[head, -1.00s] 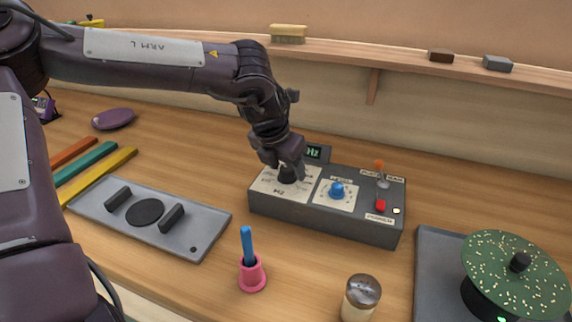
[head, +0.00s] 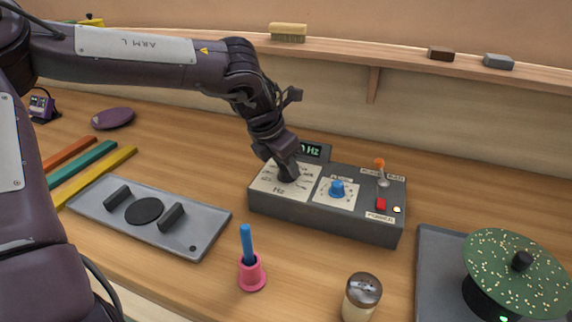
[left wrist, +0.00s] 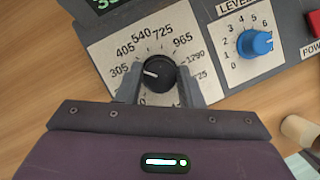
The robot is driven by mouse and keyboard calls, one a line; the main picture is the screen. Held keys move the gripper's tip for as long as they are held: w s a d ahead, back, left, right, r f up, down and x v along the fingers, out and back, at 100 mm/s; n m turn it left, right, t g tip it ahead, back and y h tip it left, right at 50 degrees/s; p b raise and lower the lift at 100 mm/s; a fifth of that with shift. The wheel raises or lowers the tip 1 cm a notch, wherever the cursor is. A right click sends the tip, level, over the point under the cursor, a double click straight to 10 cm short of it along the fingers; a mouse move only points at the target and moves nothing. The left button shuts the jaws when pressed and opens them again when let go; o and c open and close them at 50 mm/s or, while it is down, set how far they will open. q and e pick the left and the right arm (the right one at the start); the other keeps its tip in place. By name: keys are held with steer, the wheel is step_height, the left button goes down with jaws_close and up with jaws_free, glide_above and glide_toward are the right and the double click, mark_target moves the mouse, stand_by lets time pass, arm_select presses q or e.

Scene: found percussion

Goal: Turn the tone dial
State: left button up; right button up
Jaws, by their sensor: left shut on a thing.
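The tone box (head: 330,218) is a dark grey unit on the bench, with a green "Hz" display (head: 312,151) at its back. The black tone dial (left wrist: 157,74) sits on a white Hz scale plate (left wrist: 112,62); its white pointer line points left, roughly toward 305 to 405. My left gripper (left wrist: 160,85) is shut on the dial, one finger on each side. In the head view the left gripper (head: 289,174) comes down over the dial and mostly hides it. My right gripper is not in view.
On the box, a blue level knob (head: 337,188), a red power switch (head: 381,204) and an orange-tipped toggle (head: 379,164) stand right of the dial. A pink holder (head: 252,274), a shaker (head: 361,295) and a grey plate (head: 190,238) are in front.

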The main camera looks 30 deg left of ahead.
arm_select(q)
steer(key=shift+a+m+h, duration=0.1)
steer(key=shift+m+h, duration=0.4)
steer(key=shift+m, duration=0.9)
steer(key=o, duration=1)
steer(key=shift+c, duration=0.2)
steer(key=v, duration=0.7)
steer(key=shift+r, duration=0.4)
steer(key=shift+a, duration=0.1)
